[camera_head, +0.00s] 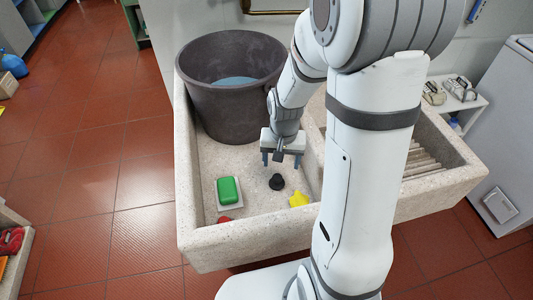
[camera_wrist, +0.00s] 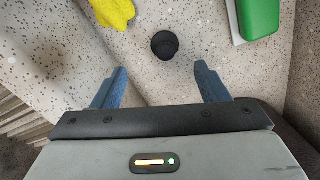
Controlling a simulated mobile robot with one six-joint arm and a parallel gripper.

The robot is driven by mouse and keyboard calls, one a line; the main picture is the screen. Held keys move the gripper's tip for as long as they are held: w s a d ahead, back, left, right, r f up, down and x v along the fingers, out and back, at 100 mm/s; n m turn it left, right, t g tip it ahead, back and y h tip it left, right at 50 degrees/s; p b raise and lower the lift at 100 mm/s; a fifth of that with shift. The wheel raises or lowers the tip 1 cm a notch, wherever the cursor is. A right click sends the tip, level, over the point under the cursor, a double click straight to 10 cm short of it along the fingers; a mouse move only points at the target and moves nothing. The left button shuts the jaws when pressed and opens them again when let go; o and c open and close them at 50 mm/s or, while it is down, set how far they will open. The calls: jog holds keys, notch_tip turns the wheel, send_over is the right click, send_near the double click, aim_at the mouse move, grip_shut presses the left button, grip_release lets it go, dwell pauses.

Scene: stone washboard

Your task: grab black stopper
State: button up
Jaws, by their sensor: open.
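The black stopper (camera_head: 277,182) stands on the floor of the stone basin in the head view, just in front of my gripper (camera_head: 282,160). In the wrist view the stopper (camera_wrist: 165,45) is a dark round piece at the top middle, beyond the fingertips and roughly centred between them. My gripper (camera_wrist: 160,80) is open and empty, its two blue fingers spread apart. The fingers do not touch the stopper. I cannot tell exactly how high the fingertips are above the basin floor.
A green soap-like block (camera_head: 228,190) on a pale tray lies left of the stopper, and a yellow piece (camera_head: 299,199) lies to its right. A red piece (camera_head: 224,220) is near the front wall. A large dark bucket (camera_head: 225,110) stands behind, and the stone basin walls (camera_head: 250,243) surround them.

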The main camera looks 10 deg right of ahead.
aim_at(277, 176)
jog(key=shift+m, duration=0.3)
jog(key=f, duration=0.4)
jog(key=w+f, duration=0.1)
jog(key=f, duration=0.6)
jog(key=shift+w+a+f+b, duration=0.2)
jog(key=shift+w+f+b, duration=0.1)
jog(key=shift+w+f, duration=0.1)
jog(key=shift+r, duration=0.15)
jog(key=c, duration=1.1)
